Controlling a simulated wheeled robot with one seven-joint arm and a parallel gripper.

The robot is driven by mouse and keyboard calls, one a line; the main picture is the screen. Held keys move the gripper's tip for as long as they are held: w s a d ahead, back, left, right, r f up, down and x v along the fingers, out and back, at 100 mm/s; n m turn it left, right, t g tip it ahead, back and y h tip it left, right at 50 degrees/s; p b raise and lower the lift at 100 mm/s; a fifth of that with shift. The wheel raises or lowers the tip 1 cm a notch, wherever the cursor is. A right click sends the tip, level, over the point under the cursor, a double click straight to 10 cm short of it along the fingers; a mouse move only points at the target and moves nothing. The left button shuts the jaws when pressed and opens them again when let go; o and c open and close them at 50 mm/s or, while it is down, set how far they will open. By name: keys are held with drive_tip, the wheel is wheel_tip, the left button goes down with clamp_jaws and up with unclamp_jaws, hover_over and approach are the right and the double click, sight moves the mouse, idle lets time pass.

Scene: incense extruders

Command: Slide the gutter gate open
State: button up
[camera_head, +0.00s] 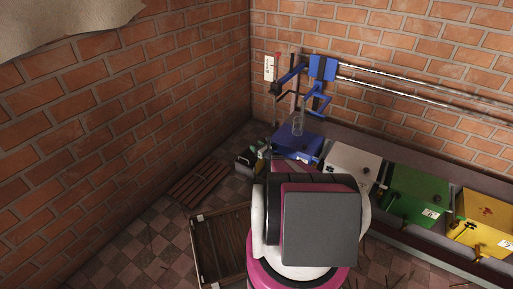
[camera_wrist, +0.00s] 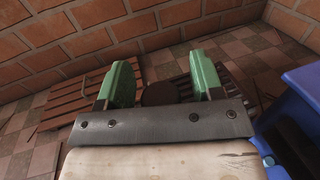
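My gripper (camera_wrist: 163,85) is open, with its two green fingers well apart in the wrist view. A dark round knob-like thing (camera_wrist: 160,93) shows between the fingers, with gaps on both sides; I cannot tell its depth or whether it belongs to the gutter gate. In the head view my gripper (camera_head: 256,156) is small and partly hidden by my arm, low beside the blue box (camera_head: 298,142). The blue box also shows at the right of the wrist view (camera_wrist: 305,85). I cannot clearly make out the gutter gate in either view.
White (camera_head: 350,163), green (camera_head: 418,195) and yellow (camera_head: 485,222) boxes line the right wall. A blue bracket (camera_head: 322,68) with metal rails hangs above. A slatted wooden pallet (camera_head: 199,183) and a wooden crate (camera_head: 219,245) lie on the checkered floor, left of my arm.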

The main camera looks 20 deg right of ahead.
drive_tip(key=v, duration=1)
drive_tip(key=shift+s+d, duration=0.15)
drive_tip(key=shift+s, duration=0.25)
